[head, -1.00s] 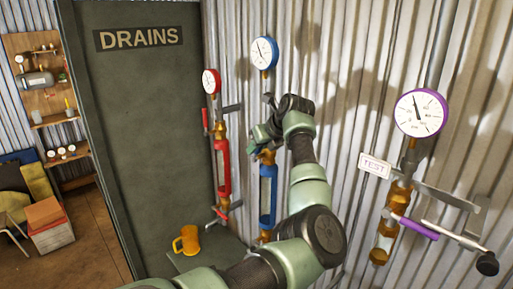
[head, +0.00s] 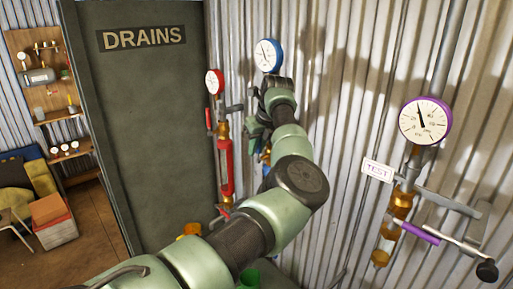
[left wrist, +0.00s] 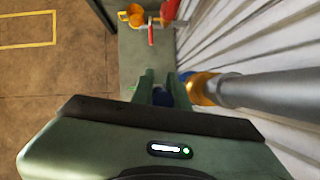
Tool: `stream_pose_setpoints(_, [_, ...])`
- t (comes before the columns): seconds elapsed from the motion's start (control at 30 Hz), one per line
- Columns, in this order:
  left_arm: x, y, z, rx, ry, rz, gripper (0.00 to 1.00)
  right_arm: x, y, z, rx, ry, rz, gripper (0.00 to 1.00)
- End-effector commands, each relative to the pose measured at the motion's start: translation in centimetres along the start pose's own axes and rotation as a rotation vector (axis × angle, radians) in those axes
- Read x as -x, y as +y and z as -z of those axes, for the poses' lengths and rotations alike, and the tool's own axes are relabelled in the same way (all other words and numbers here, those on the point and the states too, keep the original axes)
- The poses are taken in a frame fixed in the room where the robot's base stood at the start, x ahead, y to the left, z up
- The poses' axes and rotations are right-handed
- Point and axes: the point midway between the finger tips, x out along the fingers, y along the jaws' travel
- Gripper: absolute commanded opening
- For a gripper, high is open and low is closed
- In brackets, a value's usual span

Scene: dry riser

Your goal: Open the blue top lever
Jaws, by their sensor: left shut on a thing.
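The blue-rimmed gauge (head: 267,56) hangs on the corrugated wall. Below it, my left arm hides most of the blue riser; a small part of its blue tube (head: 267,170) shows beside the arm. My left gripper (head: 254,133) is at the upper part of this riser, below the gauge. In the left wrist view, my left gripper (left wrist: 160,76) is shut on a dark blue piece (left wrist: 163,97), which seems to be the blue top lever. A brass fitting (left wrist: 200,88) and grey pipe lie just right of the fingers. My right gripper is not in view.
The red riser (head: 226,165) with its gauge (head: 214,82) stands close left. The purple gauge (head: 425,121) and purple lever (head: 420,232) are at the right. An orange mug (head: 190,230) is low down. The DRAINS panel (head: 150,130) stands left.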

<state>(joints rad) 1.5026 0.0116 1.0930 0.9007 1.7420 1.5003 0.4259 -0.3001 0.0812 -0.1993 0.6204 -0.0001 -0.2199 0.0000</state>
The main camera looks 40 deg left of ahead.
Motion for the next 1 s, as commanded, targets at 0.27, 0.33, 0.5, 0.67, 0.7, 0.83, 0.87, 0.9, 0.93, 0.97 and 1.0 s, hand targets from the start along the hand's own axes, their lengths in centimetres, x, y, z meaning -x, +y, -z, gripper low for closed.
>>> stream_pose_setpoints(0.27, [-0.1,0.0,0.0,0.001,0.0,0.0,0.37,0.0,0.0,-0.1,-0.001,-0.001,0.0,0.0])
stream_pose_setpoints(0.33, [-0.1,0.0,0.0,0.001,0.0,-0.001,0.37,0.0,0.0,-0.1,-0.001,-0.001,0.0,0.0])
stream_pose_setpoints(0.5, [0.0,0.0,0.0,0.001,-0.001,-0.001,0.37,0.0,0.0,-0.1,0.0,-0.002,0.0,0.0])
stream_pose_setpoints(0.67, [1.0,-0.1,0.0,0.002,-0.002,0.002,0.37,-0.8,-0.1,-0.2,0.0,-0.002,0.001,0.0])
stream_pose_setpoints(0.7, [1.6,-0.1,0.1,0.002,-0.003,0.003,0.37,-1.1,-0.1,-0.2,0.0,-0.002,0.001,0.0])
stream_pose_setpoints(0.83, [3.9,-0.1,0.1,0.001,-0.003,0.004,0.37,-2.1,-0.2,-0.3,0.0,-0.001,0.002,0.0])
stream_pose_setpoints(0.87, [4.4,-0.1,0.1,0.001,-0.002,0.004,0.37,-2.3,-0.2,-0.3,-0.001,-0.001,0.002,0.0])
stream_pose_setpoints(0.9, [5.1,-0.1,0.1,0.001,-0.002,0.003,0.37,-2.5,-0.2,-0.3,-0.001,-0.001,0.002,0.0])
stream_pose_setpoints(0.93, [5.5,-0.1,0.1,0.001,-0.002,0.002,0.37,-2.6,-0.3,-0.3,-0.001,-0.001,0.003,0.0])
stream_pose_setpoints(0.97, [6.0,-0.1,0.0,0.0,-0.001,0.002,0.37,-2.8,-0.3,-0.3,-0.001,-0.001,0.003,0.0])
stream_pose_setpoints(1.0, [6.5,-0.1,0.0,0.0,0.0,0.002,0.37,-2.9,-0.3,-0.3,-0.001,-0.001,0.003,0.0])
